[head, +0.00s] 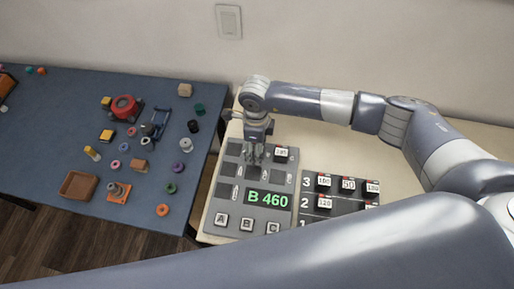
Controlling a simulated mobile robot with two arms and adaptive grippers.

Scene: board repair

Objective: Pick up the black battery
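A small black cylinder (193,126) lies at the right side of the blue table; it may be the black battery, but it is too small to be sure. My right gripper (254,159) points down over the upper part of the grey board (232,208), to the right of the black cylinder and apart from it. Its fingers look slightly parted, with nothing visible between them. My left gripper is out of view.
The blue table (55,130) holds several small coloured parts, a red round part (124,107) and a brown tray (78,186). A dark board (345,208) with labelled black blocks stands right of the grey board. My arm link crosses the foreground.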

